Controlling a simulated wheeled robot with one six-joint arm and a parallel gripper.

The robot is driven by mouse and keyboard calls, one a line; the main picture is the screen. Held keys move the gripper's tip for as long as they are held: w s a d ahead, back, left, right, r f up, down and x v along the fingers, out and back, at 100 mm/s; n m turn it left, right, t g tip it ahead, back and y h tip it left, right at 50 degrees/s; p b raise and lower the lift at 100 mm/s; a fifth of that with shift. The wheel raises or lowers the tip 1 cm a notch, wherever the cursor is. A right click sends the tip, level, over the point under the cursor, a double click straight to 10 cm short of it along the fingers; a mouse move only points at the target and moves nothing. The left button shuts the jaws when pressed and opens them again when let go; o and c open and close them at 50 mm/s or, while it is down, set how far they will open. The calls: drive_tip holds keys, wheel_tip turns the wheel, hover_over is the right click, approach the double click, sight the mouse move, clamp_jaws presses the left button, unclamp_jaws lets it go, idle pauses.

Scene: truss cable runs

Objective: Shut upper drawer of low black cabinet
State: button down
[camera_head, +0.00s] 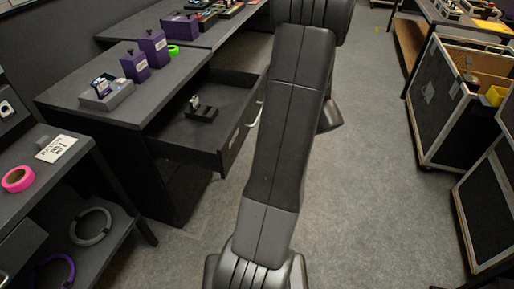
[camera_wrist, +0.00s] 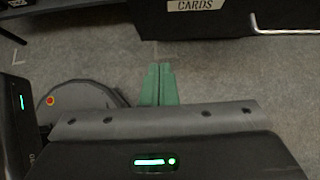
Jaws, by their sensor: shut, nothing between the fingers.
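The low black cabinet (camera_head: 175,185) stands left of my arm in the head view. Its upper drawer (camera_head: 205,148) is pulled out toward the right, with a small dark holder (camera_head: 201,110) lying inside. The drawer's bar handle (camera_head: 254,122) is on its front, partly behind my arm. In the wrist view the drawer front (camera_wrist: 215,22) shows at the top with a label reading CARDS, and the handle (camera_wrist: 285,31) is at the top right. My gripper (camera_wrist: 158,72) has green fingers, shut and empty, over the floor and apart from the drawer front. The head view does not show the fingers.
On the cabinet top are purple boxes (camera_head: 153,47), a grey tray (camera_head: 106,94) and a green tape roll (camera_head: 173,50). A shelf with a pink tape roll (camera_head: 18,179) stands at the left. Black cases (camera_head: 450,115) stand at the right. The grey floor (camera_head: 370,200) between is clear.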

drive_tip(key=b, duration=0.1)
approach(229, 155)
wheel_tip(229, 155, down, 4)
drive_tip(key=a, duration=0.3)
drive_tip(key=shift+w+a, duration=0.1)
drive_tip(key=shift+w, duration=0.3)
drive_tip(key=shift+w+a, duration=0.2)
drive_tip(key=shift+a, duration=0.25)
drive_tip(key=shift+a, duration=0.15)
drive_tip(key=w+a+p, duration=0.1)
drive_tip(key=w+a, duration=0.2)
drive_tip(key=a, duration=0.6)
drive_tip(key=w+a+p, duration=0.2)
drive_tip(key=w+a, duration=0.1)
drive_tip(key=a, duration=0.6)
drive_tip(key=w+a+p, duration=0.1)
drive_tip(key=w+a, duration=0.2)
drive_tip(key=a, duration=0.7)
drive_tip(key=shift+w+p, duration=0.1)
drive_tip(key=shift+p, duration=0.2)
drive_tip(key=shift+w+a, duration=0.15)
drive_tip(key=shift+a, duration=0.15)
drive_tip(key=shift+r, duration=0.1)
drive_tip(key=shift+w+a+r, duration=0.1)
drive_tip(key=shift+a, duration=0.05)
